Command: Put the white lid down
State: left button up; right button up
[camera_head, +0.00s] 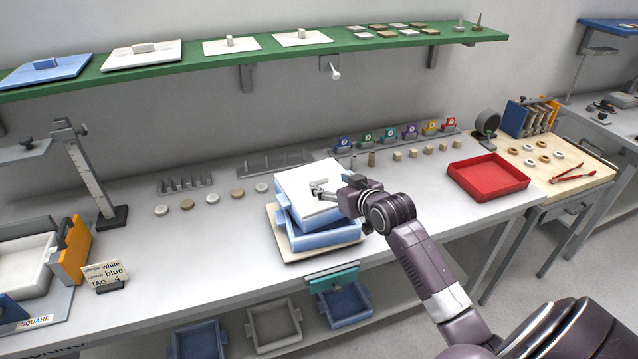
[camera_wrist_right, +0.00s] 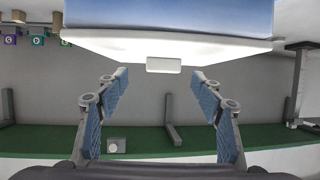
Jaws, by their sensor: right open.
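The white lid (camera_head: 298,180) lies on top of a stack of blue trays (camera_head: 330,238) on the workbench. The lid and upper tray look turned a little against the lower tray. My right gripper (camera_head: 322,191) is at the lid's top, partly hiding its handle. In the right wrist view, my right gripper (camera_wrist_right: 160,88) is open, with its two blue-padded fingers apart. The lid's edge (camera_wrist_right: 240,44) and small white handle (camera_wrist_right: 163,65) show just beyond the fingertips, and the fingers do not touch the handle. My left gripper is not in view.
The stack stands on a beige board (camera_head: 277,237). A green shelf (camera_head: 190,66) with more lids runs above. A red tray (camera_head: 487,177) is to the right, a card reading upper white, lower blue, tag 4 (camera_head: 104,274) to the left. Bench front left of the stack is clear.

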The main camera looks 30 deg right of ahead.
aim_at(321, 179)
jog(key=x, duration=0.2)
jog(key=p+x, duration=0.1)
jog(key=x, duration=0.1)
jog(key=shift+w+a, duration=0.25)
jog(key=shift+w, duration=0.2)
jog(key=shift+w+f, duration=0.1)
jog(key=shift+w, duration=0.05)
jog(key=shift+c, duration=0.9)
jog(key=c, duration=0.5)
grip_shut()
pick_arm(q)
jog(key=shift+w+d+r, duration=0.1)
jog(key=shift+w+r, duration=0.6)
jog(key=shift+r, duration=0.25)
pick_arm(e)
jog(key=shift+w+d, duration=0.1)
